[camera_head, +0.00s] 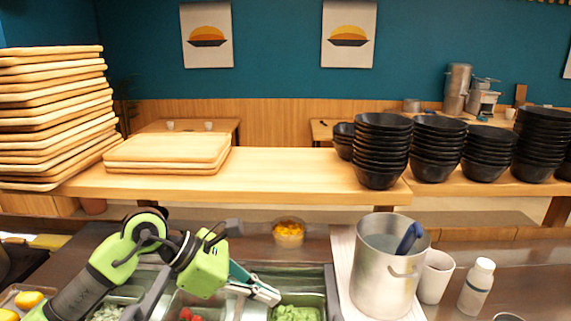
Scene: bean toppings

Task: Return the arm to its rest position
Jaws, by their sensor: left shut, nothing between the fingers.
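My left arm, green and black, comes in from the lower left. My left gripper (272,294) is shut and empty, and points right above the food bins. It hangs just left of and above the bin of chopped green topping (294,313). The arm and gripper hide parts of the bins below. My right gripper is not in view.
A metal pot (382,280) with a blue-handled utensil stands right of the gripper, beside a white cup (435,277) and a white bottle (476,287). A bowl of yellow topping (289,232) sits behind. The shelf (290,177) holds wooden trays (165,149) and stacked black bowls (382,150).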

